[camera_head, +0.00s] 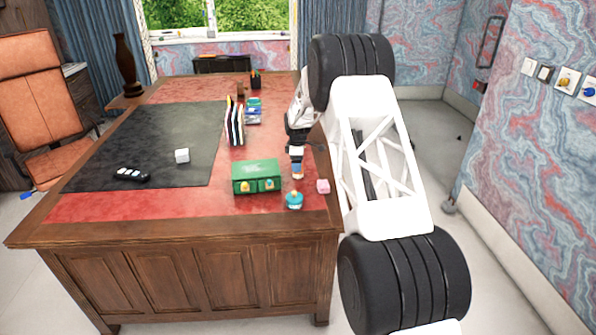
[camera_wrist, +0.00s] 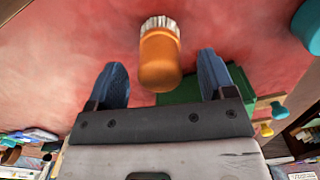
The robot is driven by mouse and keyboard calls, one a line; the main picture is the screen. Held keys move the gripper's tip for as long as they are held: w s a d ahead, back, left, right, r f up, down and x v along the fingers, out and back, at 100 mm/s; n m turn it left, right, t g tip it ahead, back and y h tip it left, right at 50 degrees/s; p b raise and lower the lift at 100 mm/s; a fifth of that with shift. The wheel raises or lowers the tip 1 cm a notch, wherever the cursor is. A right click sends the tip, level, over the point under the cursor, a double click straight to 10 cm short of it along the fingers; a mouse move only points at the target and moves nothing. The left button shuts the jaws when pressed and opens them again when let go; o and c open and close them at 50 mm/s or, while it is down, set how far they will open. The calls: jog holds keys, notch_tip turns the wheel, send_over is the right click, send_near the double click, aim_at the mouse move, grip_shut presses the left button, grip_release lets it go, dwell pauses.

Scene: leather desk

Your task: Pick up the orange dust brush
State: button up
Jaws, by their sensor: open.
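The orange dust brush (camera_wrist: 160,62) shows in the wrist view as a short, rounded orange body with a white ridged end. The white end points away from my gripper (camera_wrist: 162,70). My gripper is open. Its two blue fingers stand to the left and right of the brush, with a visible gap on each side. I cannot tell whether the brush is fully at fingertip depth. In the head view my gripper (camera_head: 297,168) points down over the red desk top, right of the green box; the brush is too small and covered there to make out clearly.
A green drawer box (camera_head: 256,176) with small knobs stands just left of my gripper. Upright books (camera_head: 234,125) stand behind.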

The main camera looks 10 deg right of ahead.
jog(key=shift+f, duration=1.35)
jog(key=c, duration=1)
jog(key=shift+r, duration=0.15)
jog(key=shift+r, duration=4.9)
